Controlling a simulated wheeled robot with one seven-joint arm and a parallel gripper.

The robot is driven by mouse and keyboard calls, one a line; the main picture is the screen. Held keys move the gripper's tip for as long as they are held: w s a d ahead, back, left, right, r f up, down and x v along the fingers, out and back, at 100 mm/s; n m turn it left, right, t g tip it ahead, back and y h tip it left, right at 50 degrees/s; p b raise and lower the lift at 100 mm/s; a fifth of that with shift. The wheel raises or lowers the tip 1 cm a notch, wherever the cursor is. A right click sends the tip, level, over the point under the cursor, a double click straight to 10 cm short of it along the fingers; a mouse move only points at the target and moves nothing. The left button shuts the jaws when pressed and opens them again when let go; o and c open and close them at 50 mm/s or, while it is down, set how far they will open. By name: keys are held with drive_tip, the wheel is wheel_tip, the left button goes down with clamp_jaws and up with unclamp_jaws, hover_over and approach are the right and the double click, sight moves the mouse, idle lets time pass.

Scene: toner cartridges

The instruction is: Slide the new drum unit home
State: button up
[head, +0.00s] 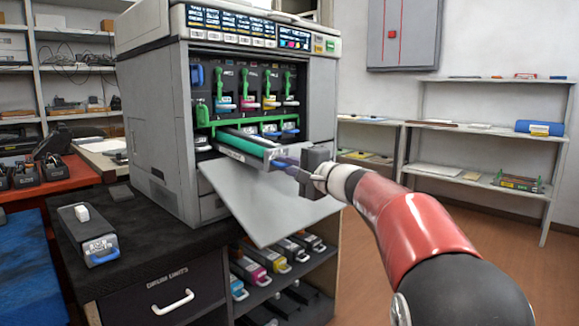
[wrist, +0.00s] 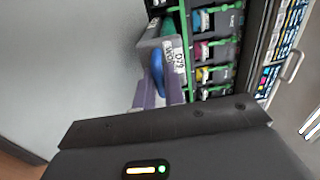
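A long drum unit (head: 243,145) with a green roller sticks partway out of the lower slot of the open printer. In the wrist view its grey labelled end (wrist: 174,52) and blue handle (wrist: 157,72) show. My gripper (head: 290,166) is at this end, in front of the printer. In the wrist view its fingers (wrist: 160,94) stand on both sides of the blue handle and look closed on it. The inner part of the unit is hidden inside the printer (head: 157,115).
The printer's grey front door (head: 265,205) hangs open below the drum unit. Another grey unit with a blue handle (head: 88,237) lies on the dark counter (head: 150,245) at left. Colored cartridges (head: 270,101) sit above the slot; several more lie on the shelf below.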

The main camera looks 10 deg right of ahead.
clamp_jaws()
drive_tip(key=shift+r, duration=0.3)
drive_tip(key=shift+r+p, duration=0.8)
drive_tip(key=shift+r, duration=0.55)
